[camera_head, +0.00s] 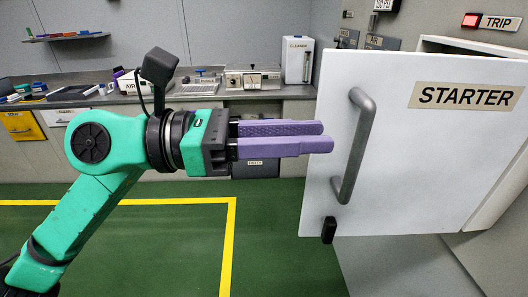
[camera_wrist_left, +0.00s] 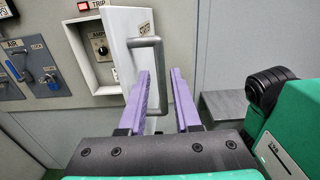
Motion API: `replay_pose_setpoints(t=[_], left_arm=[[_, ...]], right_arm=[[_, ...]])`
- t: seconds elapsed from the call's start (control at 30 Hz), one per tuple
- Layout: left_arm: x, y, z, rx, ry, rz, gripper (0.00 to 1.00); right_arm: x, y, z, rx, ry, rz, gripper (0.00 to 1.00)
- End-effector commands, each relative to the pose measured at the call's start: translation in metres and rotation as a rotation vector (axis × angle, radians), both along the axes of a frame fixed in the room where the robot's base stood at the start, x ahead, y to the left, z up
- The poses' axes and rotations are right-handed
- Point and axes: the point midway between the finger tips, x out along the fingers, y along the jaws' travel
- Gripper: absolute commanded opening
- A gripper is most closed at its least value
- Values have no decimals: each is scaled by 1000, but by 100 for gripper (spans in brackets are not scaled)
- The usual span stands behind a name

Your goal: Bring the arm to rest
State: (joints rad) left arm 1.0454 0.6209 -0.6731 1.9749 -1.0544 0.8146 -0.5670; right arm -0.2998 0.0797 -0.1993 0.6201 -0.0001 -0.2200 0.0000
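My left gripper (camera_head: 328,137) reaches in from the left with two purple fingers; in the left wrist view (camera_wrist_left: 160,75) they are apart with nothing gripped between them. The white STARTER door (camera_head: 420,150) stands swung open from its cabinet. Its grey bar handle (camera_head: 356,145) is just right of the fingertips in the head view, with a small gap. In the left wrist view the handle (camera_wrist_left: 162,75) shows beyond and between the fingers. My right gripper is in neither view.
A wall panel with a red TRIP light (camera_head: 471,21) and a dial (camera_wrist_left: 100,49) sits beside the door. A grey counter (camera_head: 245,94) with a white CLEANER container (camera_head: 298,62) runs along the back. The green floor (camera_head: 280,240) below my left arm is clear.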

Motion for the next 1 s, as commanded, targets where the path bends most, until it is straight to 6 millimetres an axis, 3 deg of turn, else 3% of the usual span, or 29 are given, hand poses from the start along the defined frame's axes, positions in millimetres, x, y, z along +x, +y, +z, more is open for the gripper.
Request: replay_pose_setpoints(t=[0.03,0.2,0.53,0.6,0.67,0.77,0.8,0.87,0.9,0.97,1.0], left_arm=[[1,12,-6,1,-1,4,32],[1,38,-3,1,0,1,32],[1,43,1,-2,3,-1,32],[11,45,2,-30,48,9,32],[33,51,5,-98,151,31,32],[101,75,-2,-287,447,104,32],[134,89,-13,-375,585,144,32],[180,113,-40,-503,784,209,32],[207,128,-62,-579,906,253,32],[241,152,-102,-688,1076,321,32],[260,166,-132,-756,1183,367,32]], right_arm=[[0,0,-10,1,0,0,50],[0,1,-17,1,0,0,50],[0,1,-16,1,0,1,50],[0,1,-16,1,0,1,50],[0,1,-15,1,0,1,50],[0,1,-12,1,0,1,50],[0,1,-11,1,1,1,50],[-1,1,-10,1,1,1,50],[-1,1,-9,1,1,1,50],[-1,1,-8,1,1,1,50],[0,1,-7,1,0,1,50]])
